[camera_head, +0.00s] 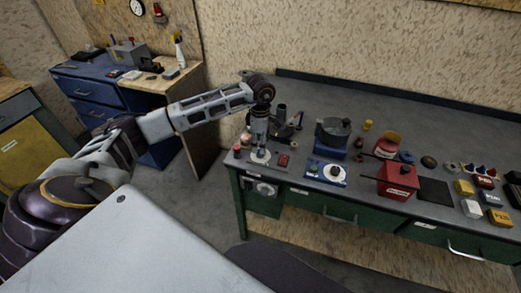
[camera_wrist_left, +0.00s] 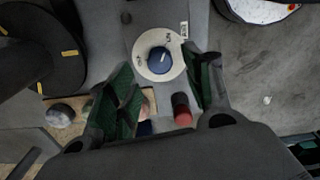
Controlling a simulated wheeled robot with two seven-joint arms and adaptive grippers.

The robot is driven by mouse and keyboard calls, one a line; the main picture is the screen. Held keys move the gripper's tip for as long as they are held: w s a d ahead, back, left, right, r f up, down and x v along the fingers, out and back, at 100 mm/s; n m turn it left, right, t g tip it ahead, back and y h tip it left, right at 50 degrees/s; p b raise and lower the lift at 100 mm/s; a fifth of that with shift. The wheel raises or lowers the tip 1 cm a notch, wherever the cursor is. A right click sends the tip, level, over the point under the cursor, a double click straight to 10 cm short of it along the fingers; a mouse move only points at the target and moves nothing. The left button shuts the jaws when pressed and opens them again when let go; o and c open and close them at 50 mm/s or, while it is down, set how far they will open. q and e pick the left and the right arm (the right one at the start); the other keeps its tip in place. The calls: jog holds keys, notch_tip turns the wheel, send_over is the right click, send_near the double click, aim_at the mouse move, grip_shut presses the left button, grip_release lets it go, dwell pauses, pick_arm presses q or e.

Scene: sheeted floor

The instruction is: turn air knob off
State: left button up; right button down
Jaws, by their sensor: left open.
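A round blue knob with a white pointer mark (camera_wrist_left: 159,60) sits on a white dial plate (camera_wrist_left: 142,68) in the left wrist view. In the head view the white dial (camera_head: 260,157) shows at the left end of the bench, directly below my left gripper (camera_head: 259,142), which points down. In the wrist view my left gripper (camera_wrist_left: 167,78) is open, with its green-padded fingers to either side of the knob's line and nothing between the tips. I cannot tell the height gap to the knob. My right gripper is not seen.
Small red items (camera_head: 283,160) stand beside the dial. A red cylinder (camera_wrist_left: 181,108) is near the right finger.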

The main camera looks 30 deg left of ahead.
pick_arm(q)
jog(key=shift+f, duration=2.2)
jog(key=c, duration=1)
